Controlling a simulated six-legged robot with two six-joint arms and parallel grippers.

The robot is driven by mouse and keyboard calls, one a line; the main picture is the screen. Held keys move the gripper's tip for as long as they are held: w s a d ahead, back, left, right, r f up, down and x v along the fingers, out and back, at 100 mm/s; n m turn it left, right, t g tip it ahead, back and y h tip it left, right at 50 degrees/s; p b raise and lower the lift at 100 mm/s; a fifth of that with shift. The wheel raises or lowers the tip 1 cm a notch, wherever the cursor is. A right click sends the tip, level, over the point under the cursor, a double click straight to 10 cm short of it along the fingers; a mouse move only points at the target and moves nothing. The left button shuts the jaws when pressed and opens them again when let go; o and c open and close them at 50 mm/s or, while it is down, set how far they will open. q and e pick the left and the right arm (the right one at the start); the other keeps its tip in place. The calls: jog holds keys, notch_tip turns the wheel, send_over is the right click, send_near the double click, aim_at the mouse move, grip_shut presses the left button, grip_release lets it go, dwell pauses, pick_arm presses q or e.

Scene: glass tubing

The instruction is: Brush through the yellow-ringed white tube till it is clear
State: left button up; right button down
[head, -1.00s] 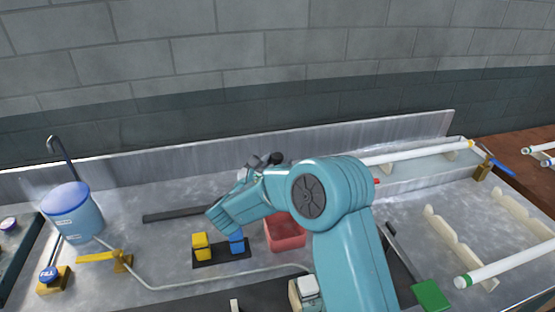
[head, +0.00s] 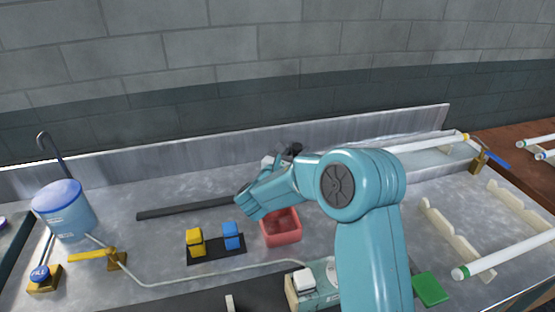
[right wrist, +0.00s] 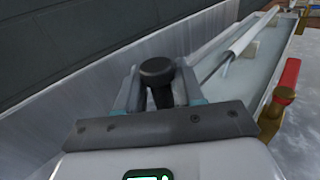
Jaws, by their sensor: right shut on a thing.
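The yellow-ringed white tube (head: 425,144) lies along the trough at the back right in the head view. Its yellow ring is at the far right end; my right arm hides its near end. In the right wrist view the white tube (right wrist: 250,36) lies in the trough, with a thin grey rod (right wrist: 213,75) running in line toward it. My right gripper (head: 288,155) is shut on a dark, round-ended handle (right wrist: 157,72), which I take to be the brush. I cannot tell whether the rod is inside the tube or whether anything blocks it. My left gripper is not in view.
The sink's back wall (head: 230,150) runs close behind my right gripper. A red tray (head: 281,230), yellow block (head: 195,240) and blue block (head: 231,234) are in front. A green-ringed tube (head: 505,256) rests at right on white racks. A red-handled tap (right wrist: 288,80) flanks the trough.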

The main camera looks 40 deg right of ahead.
jog(key=shift+s+d, duration=0.35)
jog(key=shift+d, duration=0.3)
jog(key=shift+s+d, duration=0.35)
jog(key=shift+d, duration=0.3)
jog(key=c, duration=1)
grip_release()
jog(key=b+v, duration=0.2)
jog(key=v, duration=1.4)
jog(key=shift+s+a+r, duration=0.1)
jog(key=shift+a, duration=0.05)
